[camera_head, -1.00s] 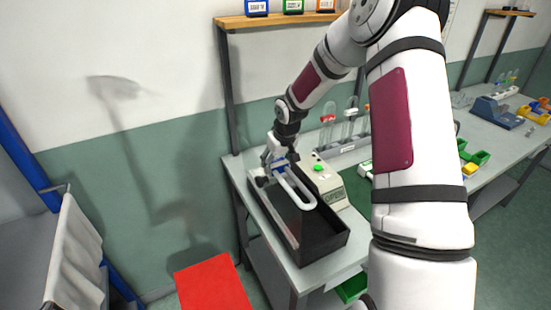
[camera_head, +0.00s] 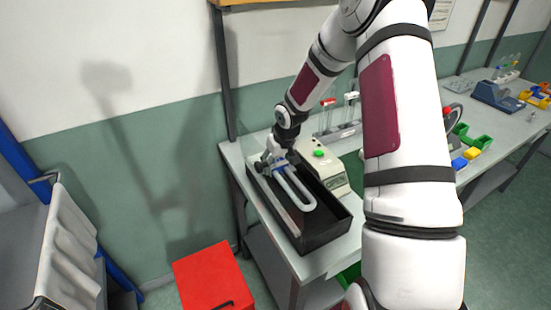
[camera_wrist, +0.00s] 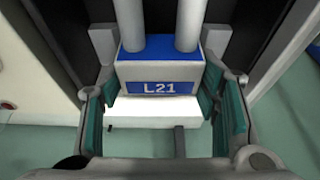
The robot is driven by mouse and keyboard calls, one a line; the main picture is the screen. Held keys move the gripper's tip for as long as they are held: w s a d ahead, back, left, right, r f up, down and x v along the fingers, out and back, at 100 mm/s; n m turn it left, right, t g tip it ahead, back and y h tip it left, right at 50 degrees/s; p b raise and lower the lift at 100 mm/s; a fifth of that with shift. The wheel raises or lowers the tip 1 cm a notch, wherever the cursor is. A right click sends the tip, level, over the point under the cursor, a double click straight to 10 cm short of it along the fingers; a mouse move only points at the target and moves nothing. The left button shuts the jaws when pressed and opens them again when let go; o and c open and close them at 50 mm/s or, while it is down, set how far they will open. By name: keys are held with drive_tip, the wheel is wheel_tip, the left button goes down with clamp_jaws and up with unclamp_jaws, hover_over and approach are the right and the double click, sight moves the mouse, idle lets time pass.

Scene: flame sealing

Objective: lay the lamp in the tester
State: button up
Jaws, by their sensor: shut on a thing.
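The lamp is a white U-shaped tube (camera_head: 306,203) with a blue-and-white base. In the wrist view the base carries the label L21 (camera_wrist: 159,88). My gripper (camera_head: 276,164) is shut on the lamp's base, its teal pads on either side in the wrist view (camera_wrist: 160,103). The tester has a long black tray (camera_head: 322,239) and a beige box (camera_head: 333,181) with a green button along its right side. The lamp lies over the tray, its bend pointing to the near end. I cannot tell whether it touches the tray floor.
The tester stands on a grey bench (camera_head: 262,233). A rack of tubes (camera_head: 340,132) is behind the box, and colored bins (camera_head: 470,143) are farther right, partly behind my arm. A red box (camera_head: 213,280) is on the floor left of the bench, with a grey cart (camera_head: 68,255) beyond.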

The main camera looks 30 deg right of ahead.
drive_tip(key=shift+b+x, duration=0.6)
drive_tip(key=shift+x, duration=0.8)
drive_tip(key=shift+w, duration=0.15)
drive_tip(key=o, duration=1.3)
drive_tip(key=shift+o, duration=0.2)
drive_tip(key=shift+w+a+r, duration=0.1)
drive_tip(key=shift+r, duration=0.25)
drive_tip(key=s+v, duration=0.1)
drive_tip(key=v, duration=1)
